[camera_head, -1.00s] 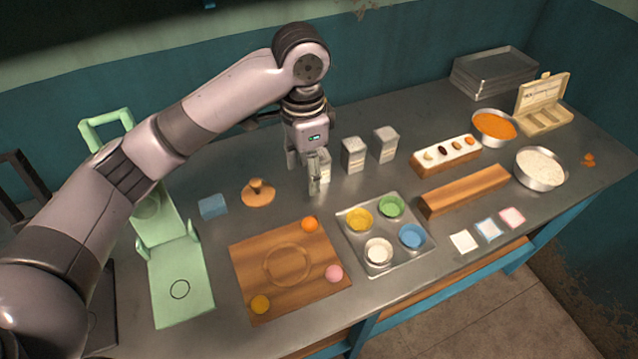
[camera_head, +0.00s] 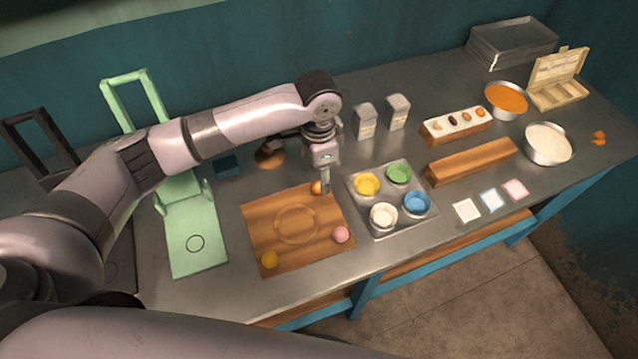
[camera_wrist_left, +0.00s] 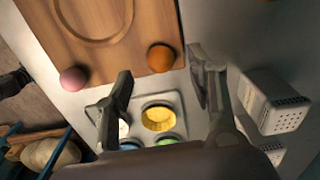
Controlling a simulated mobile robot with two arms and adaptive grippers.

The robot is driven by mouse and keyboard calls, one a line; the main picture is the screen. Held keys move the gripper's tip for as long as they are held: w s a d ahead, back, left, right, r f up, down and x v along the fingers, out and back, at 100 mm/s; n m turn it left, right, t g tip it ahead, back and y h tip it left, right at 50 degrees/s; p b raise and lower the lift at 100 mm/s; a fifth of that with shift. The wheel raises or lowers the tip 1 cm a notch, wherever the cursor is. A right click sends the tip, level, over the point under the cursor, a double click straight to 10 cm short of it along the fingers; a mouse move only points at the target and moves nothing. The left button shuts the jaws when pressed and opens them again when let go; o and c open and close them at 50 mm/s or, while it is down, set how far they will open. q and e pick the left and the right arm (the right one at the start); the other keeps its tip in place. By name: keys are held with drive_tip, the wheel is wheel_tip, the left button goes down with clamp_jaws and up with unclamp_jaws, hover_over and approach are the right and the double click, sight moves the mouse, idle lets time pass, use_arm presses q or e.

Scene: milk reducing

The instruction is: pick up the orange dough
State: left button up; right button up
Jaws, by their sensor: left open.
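The orange dough (camera_head: 316,187) is a small ball at the far right corner of the wooden board (camera_head: 262,222), partly hidden by my left gripper (camera_head: 325,186). In the left wrist view the orange dough (camera_wrist_left: 161,57) sits at the board's edge, beyond and roughly between the two spread fingertips (camera_wrist_left: 160,66). My left gripper is open, pointing down beside the dough, with nothing held. I cannot tell whether a finger touches the dough. My right gripper is not in view.
A metal tray (camera_head: 386,232) with several coloured bowls stands close right. Two shakers (camera_head: 366,122) stand behind. A green stand (camera_head: 196,262) is at left.

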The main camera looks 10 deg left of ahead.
use_arm(q)
wheel_tip(320, 180, down, 4)
drive_tip(key=shift+r+p, duration=0.1)
drive_tip(key=shift+p, duration=0.35)
drive_tip(key=shift+c, duration=1.8)
drive_tip(key=c, duration=0.7)
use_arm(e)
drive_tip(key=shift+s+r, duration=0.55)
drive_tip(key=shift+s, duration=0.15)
